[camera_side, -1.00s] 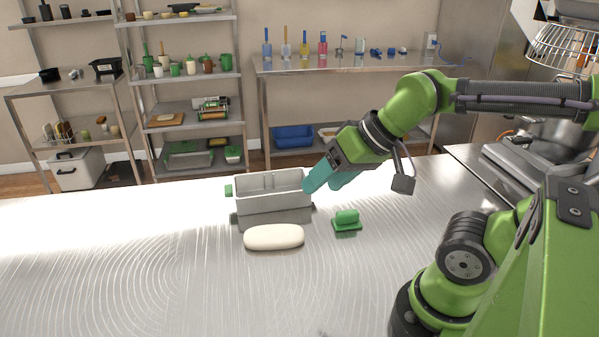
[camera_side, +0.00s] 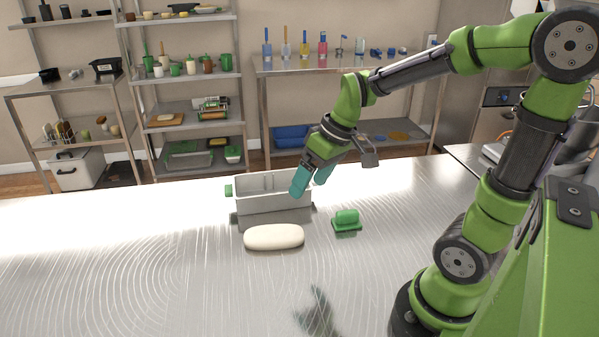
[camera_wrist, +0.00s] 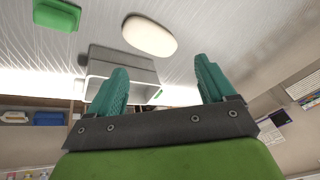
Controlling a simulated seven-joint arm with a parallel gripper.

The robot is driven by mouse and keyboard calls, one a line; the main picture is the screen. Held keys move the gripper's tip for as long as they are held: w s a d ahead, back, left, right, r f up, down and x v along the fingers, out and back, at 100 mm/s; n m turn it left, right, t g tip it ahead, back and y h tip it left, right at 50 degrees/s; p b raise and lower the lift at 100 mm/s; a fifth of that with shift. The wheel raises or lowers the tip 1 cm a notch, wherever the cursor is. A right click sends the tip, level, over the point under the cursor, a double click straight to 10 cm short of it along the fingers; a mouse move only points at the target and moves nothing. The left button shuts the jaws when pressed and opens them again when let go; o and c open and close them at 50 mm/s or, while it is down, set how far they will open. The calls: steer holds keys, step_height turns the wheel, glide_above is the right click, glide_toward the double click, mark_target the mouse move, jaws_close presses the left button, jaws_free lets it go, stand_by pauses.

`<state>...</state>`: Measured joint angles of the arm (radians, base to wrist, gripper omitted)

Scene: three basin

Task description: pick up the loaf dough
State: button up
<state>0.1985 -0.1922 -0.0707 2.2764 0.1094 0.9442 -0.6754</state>
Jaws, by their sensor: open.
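The loaf dough (camera_side: 274,237) is a smooth cream-coloured oval lying on the metal table, in front of the grey basin. It also shows in the wrist view (camera_wrist: 149,36), beyond my fingertips and clear of them. My gripper (camera_side: 308,181) has two teal fingers and is above the table, over the right end of the basin and behind and to the right of the dough. In the wrist view the fingers (camera_wrist: 160,76) stand wide apart with nothing between them.
A grey basin (camera_side: 272,203) with a divider and a green end tab stands just behind the dough. The table is clear to the left and front. Shelves stand beyond the table.

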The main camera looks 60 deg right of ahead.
steer(key=w+d+f+n, duration=0.2)
steer(key=w+d+n, duration=0.1)
steer(key=n, duration=0.6)
glide_above(274, 232)
steer(key=s+d, duration=0.1)
steer(key=s, duration=0.2)
steer(key=shift+y, duration=0.3)
steer(key=f, duration=0.9)
steer(key=shift+w+d+f, duration=0.15)
steer(key=shift+w+f, duration=0.05)
steer(key=shift+f, duration=0.2)
steer(key=shift+d+x, duration=0.2)
steer(key=shift+x, duration=2.8)
steer(key=shift+w, duration=0.15)
steer(key=shift+c, duration=0.2)
steer(key=c, duration=1.2)
